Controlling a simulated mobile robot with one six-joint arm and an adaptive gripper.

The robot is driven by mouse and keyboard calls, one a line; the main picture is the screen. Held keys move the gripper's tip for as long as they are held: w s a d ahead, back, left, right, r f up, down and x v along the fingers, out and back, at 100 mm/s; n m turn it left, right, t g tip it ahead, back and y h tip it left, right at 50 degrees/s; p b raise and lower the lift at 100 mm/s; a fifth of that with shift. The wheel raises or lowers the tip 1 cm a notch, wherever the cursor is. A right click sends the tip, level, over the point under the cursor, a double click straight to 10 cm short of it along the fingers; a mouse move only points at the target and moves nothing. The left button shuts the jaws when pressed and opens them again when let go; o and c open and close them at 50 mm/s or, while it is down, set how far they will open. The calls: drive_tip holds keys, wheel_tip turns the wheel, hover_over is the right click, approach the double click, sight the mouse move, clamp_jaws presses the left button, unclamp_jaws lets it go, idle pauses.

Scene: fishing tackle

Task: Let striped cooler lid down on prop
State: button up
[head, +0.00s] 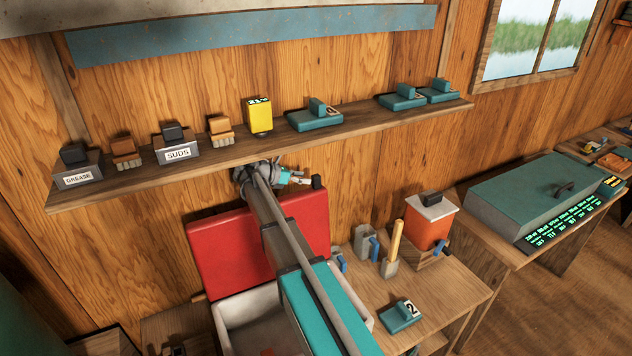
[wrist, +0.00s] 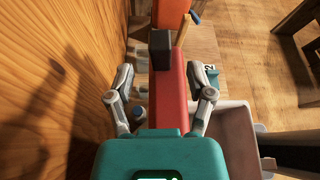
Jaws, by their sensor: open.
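The red cooler lid (head: 232,250) stands raised near the wooden wall, behind the white cooler tub (head: 232,312). No stripes show on the parts I can see. A black block (head: 317,181) sits at the lid's upper right edge; the wrist view also shows this block (wrist: 160,48). My gripper (head: 290,178) is at the lid's top edge. In the wrist view my gripper (wrist: 161,75) is open, its fingers on either side of the red lid edge (wrist: 172,105), not closed on it. My arm covers part of lid and tub. I cannot identify the prop with certainty.
A wooden shelf (head: 350,120) with labelled boxes and teal blocks runs just above my gripper. On the bench to the right stand an orange jug (head: 428,228), blue-handled mugs, a yellow-handled tool (head: 393,245) and a teal block marked 2 (head: 400,316).

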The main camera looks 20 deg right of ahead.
sight(312, 178)
drive_tip(key=shift+b+x, duration=0.9)
drive_tip(key=shift+x, duration=1.75)
drive_tip(key=shift+d, duration=0.1)
clamp_jaws()
